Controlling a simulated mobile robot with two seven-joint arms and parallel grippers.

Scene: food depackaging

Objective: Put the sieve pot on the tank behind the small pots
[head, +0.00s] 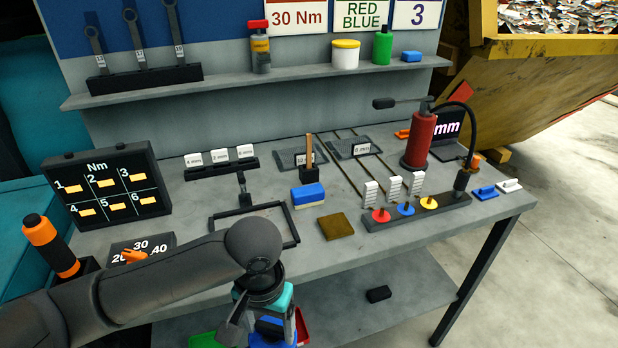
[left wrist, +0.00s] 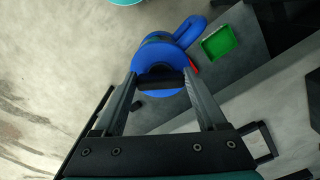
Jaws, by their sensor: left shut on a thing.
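My left gripper (head: 264,316) hangs just off the bench's front edge in the head view, pointing down. In the left wrist view my left gripper (left wrist: 160,82) has its fingers spread around a short dark bar, which crosses a blue round thing (left wrist: 158,67). The blue thing also shows partly below the gripper in the head view (head: 268,331). Whether it is the sieve pot I cannot tell. I cannot make out a tank or small pots. My right gripper is not in view.
The grey workbench (head: 330,270) carries a black Nm board (head: 108,186), a blue block (head: 308,195), a brown pad (head: 335,226), a red cylinder (head: 419,139) and a rack with coloured discs (head: 415,212). A green tray (left wrist: 220,43) lies low, right of the blue thing. Grey floor is clear at left.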

